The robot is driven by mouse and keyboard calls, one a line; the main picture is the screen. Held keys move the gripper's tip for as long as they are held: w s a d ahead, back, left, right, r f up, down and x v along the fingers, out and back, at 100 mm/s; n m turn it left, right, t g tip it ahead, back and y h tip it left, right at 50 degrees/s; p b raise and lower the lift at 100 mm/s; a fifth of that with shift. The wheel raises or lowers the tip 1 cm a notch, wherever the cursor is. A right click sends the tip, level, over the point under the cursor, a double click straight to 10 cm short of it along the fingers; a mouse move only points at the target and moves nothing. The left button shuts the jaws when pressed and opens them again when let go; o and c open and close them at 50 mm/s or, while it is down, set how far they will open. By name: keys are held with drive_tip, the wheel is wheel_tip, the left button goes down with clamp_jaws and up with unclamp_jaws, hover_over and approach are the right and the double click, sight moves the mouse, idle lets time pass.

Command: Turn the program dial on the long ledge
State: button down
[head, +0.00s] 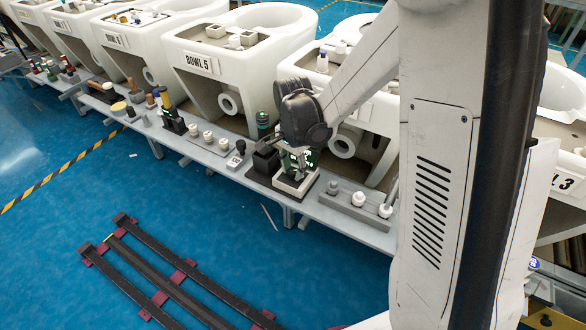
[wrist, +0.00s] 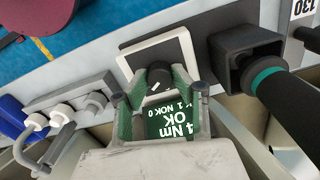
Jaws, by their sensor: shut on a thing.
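The program dial (wrist: 158,74) is a dark round knob with a short white mark. In the wrist view it sits between the two green-padded fingertips of my gripper (wrist: 154,90), which are shut on it from both sides. It belongs to a unit with a white square frame (wrist: 153,47) and a lit green screen (wrist: 172,121) reading "Nm OK". In the head view my gripper (head: 298,158) is down over this white-edged unit (head: 297,188) on the long ledge (head: 338,220). The dial itself is hidden there.
A grey block with white knobs (head: 357,199) is to the right. White bowls line the back; blue floor is in front.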

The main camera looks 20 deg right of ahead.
drive_tip(key=n, duration=0.6)
drive_tip(key=shift+n, duration=0.4)
drive_tip(key=n, duration=0.3)
drive_tip(key=shift+n+b, duration=0.3)
drive_tip(key=n, duration=0.3)
drive_tip(key=shift+n, duration=0.3)
drive_tip(key=n, duration=0.4)
drive_tip(key=shift+n, duration=0.3)
drive_tip(key=shift+a+n, duration=0.1)
drive_tip(key=shift+n, duration=2.1)
drive_tip(key=c, duration=1.4)
unclamp_jaws()
drive_tip(key=shift+c, duration=0.2)
